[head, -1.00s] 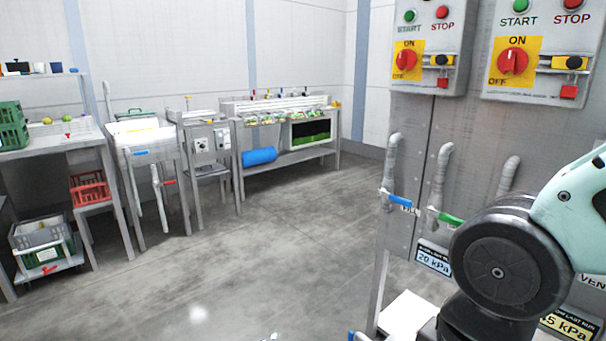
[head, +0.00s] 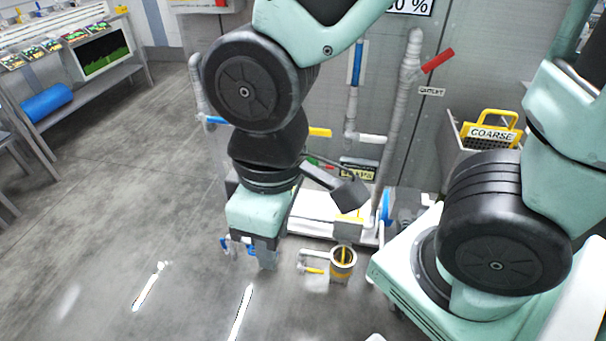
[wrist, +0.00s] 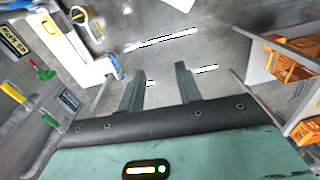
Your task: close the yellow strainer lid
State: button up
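A short upright cylinder (head: 343,264) with a yellow band and a yellow piece across its round top stands low near the pipework in the head view. It looks like the strainer; whether the yellow piece is its lid, and how far open it is, I cannot tell. It seems to show at the upper left of the wrist view (wrist: 88,22). My gripper (head: 262,258) points down, left of the cylinder and apart from it. In the wrist view my gripper (wrist: 160,68) has its fingers spread with only floor between them.
A yellow-handled basket marked COARSE (head: 490,132) sits at the right. Pipes with a red handle (head: 438,60) and a blue handle (head: 357,62) run up the grey panel. Orange crates (wrist: 290,65) stand at the wrist view's right.

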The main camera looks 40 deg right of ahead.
aim_at(348, 227)
jog(key=j+z, duration=0.1)
jog(key=z, duration=0.25)
jog(key=i+j+z, duration=0.15)
jog(key=z, duration=0.15)
jog(key=i+j+z, duration=0.15)
jog(key=j, duration=0.35)
jog(key=i+j+z, duration=0.2)
jog(key=j, duration=0.25)
jog(key=j+z, duration=0.15)
jog(key=j, duration=0.85)
jog(key=i+j, duration=0.15)
jog(key=j, duration=0.35)
